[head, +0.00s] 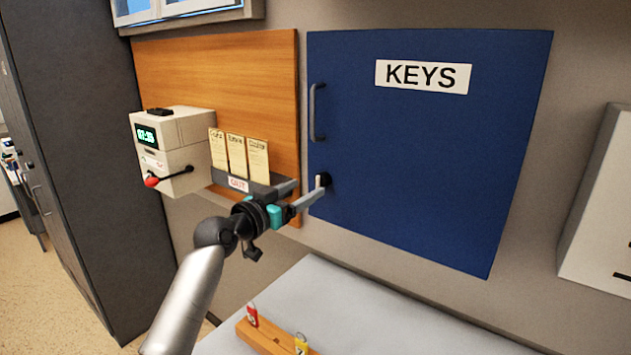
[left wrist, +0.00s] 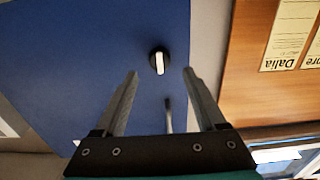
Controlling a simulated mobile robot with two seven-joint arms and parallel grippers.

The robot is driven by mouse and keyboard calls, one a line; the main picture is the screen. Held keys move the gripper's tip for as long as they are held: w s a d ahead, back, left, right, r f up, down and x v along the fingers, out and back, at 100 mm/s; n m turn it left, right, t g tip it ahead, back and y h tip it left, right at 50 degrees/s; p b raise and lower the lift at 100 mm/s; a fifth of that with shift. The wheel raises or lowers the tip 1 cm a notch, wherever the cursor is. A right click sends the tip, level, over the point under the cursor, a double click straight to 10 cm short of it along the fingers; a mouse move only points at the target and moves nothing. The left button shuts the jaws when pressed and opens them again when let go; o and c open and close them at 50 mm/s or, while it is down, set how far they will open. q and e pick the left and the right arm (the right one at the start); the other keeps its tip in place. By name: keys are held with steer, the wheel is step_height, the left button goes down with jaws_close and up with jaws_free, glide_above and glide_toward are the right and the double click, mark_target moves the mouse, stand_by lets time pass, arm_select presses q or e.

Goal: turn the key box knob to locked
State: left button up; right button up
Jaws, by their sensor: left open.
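The key box (head: 420,150) is a blue wall cabinet with a white KEYS label (head: 423,76). Its knob (head: 324,179) is at the lower left of the door, mostly hidden by a fingertip in the head view. In the left wrist view the knob (left wrist: 158,61) is a black disc with a white bar, standing roughly along the line of the door handle. My left gripper (head: 308,187) is open and empty in front of the knob. In the left wrist view its fingertips (left wrist: 161,72) are apart on either side of the knob, with gaps on both sides. My right gripper is not in view.
A door handle (head: 313,112) stands out above the knob. Left of the box, a wooden board (head: 220,70) carries a card rack (head: 238,183) marked OUT and a time clock (head: 165,150). Below is a grey table (head: 370,320) with a wooden tag block (head: 262,338).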

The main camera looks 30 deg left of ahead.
mark_target(317, 182)
arm_select(q)
steer(key=shift+w+d, duration=0.2)
steer(key=shift+w, duration=2.4)
jaws_close()
